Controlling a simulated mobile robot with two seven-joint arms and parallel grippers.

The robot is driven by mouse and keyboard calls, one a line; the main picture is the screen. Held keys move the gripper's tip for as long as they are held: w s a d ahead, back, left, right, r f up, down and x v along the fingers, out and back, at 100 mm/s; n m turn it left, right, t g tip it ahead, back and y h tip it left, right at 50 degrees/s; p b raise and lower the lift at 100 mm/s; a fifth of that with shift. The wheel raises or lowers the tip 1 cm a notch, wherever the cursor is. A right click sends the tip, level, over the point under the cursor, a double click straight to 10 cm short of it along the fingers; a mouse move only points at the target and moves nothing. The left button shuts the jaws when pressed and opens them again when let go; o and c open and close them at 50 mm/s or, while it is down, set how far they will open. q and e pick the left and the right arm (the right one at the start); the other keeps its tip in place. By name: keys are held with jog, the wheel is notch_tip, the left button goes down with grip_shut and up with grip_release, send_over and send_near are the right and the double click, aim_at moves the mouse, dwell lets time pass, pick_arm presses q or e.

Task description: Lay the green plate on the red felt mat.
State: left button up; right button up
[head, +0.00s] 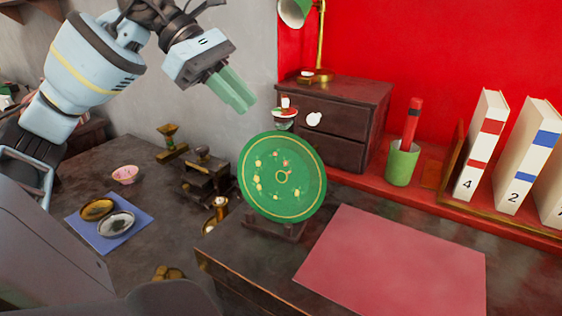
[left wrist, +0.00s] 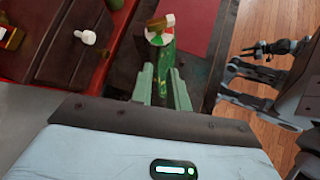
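The green plate (head: 282,177), with gold rings and a floral pattern, stands upright on a small dark wooden stand (head: 262,226) near the desk's left end. The red felt mat (head: 395,265) lies flat and bare on the desk to its right. My left gripper (head: 232,92) is above and left of the plate, apart from it. In the left wrist view its two pale green fingers (left wrist: 164,88) are spread with nothing held. The plate shows there nearly edge-on (left wrist: 169,64) beyond the fingertips.
A dark drawer cabinet (head: 350,110) stands behind the plate, with a green pen cup (head: 402,163) and white binders (head: 482,145) to its right. A lower table left holds a blue mat (head: 88,236) with small dishes, a pink bowl (head: 125,174) and brass pieces.

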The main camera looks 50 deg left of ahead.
aim_at(272, 133)
pick_arm(q)
jog(key=shift+x, duration=3.3)
jog(key=shift+s+a+f, duration=0.1)
jog(key=shift+a+f, duration=0.05)
grip_shut()
